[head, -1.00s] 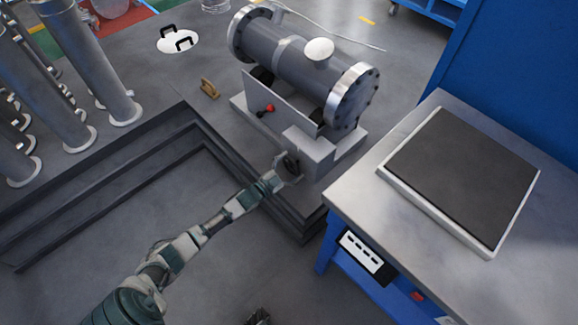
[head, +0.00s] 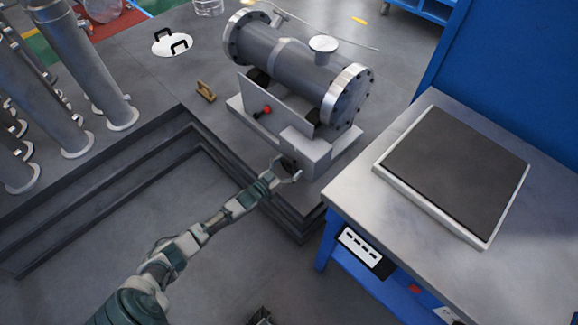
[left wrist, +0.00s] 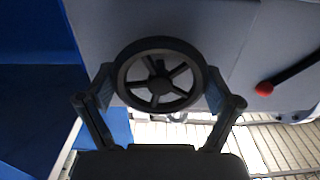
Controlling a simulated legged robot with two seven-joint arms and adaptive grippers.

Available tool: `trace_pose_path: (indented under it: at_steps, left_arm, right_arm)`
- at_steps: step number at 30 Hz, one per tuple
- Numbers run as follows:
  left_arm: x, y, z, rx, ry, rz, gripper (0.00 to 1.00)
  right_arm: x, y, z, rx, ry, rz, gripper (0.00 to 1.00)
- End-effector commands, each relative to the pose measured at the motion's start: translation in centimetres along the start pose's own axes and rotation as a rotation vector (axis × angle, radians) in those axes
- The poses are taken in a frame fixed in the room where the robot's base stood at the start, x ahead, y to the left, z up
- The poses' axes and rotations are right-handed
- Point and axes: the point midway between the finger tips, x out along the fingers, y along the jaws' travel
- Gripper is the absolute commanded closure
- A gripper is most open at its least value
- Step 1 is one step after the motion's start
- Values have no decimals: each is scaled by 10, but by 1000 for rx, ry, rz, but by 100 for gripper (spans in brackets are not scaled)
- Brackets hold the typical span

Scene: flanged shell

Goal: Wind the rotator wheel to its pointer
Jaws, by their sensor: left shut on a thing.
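The rotator wheel (left wrist: 158,45) is a dark spoked handwheel on the grey face of the rotator's gear box (head: 306,152). My left gripper (head: 285,172) is at the wheel. In the left wrist view its two fingers (left wrist: 160,84) press the rim from left and right. The grey flanged shell (head: 290,66) lies on the rotator. Its round-capped nozzle (head: 323,45) points up and away. I cannot make out a pointer for sure. A dark thing at the bottom edge, perhaps my right gripper (head: 260,316), is mostly cut off.
A black lever with a red knob (head: 266,110) is beside the wheel on the rotator panel. A steel bench (head: 345,200) with a dark-topped plate stands at the right. Dark steps (head: 190,125) lie below the rotator. Upright pipes (head: 80,65) stand at the left.

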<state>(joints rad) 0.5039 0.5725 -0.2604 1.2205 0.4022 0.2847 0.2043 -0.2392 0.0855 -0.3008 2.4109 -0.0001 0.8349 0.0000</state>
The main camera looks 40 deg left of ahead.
Motion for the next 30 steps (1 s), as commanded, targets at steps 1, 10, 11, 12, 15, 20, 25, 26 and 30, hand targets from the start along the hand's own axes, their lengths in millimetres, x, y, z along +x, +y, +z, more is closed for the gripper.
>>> trace_pose_path:
  at_steps: [1, 10, 11, 12, 15, 20, 25, 26, 30]
  left_arm:
    - [-2, 0, 7, -3, -14, -2, 45]
    - [-2, 0, 7, -4, -14, -2, 45]
    - [-2, 0, 7, -4, -14, -1, 45]
    - [-2, 0, 7, -4, -15, -1, 7]
    - [-2, 0, 6, -3, -13, -1, 0]
    - [-2, 0, 3, -3, -6, -1, 0]
    - [-5, 0, 2, -3, -5, -1, 0]
    - [-8, 0, 2, -3, -5, 0, 0]
    - [-31, 1, 3, -3, -6, 1, 0]
  right_arm:
    - [-1, 0, 0, 0, -1, 1, 60]
    - [0, 0, 0, 0, 1, 1, 60]
    - [0, 0, 0, 0, 1, 1, 60]
    - [0, 0, 0, 0, 1, 1, 60]
    - [0, 0, 0, 0, 1, -1, 60]
    - [0, 0, 0, 0, 0, -6, 60]
    - [0, 0, -2, -1, 4, -7, 60]
    - [0, 0, -2, -1, 4, -7, 60]
    - [0, 0, -2, -1, 5, -6, 60]
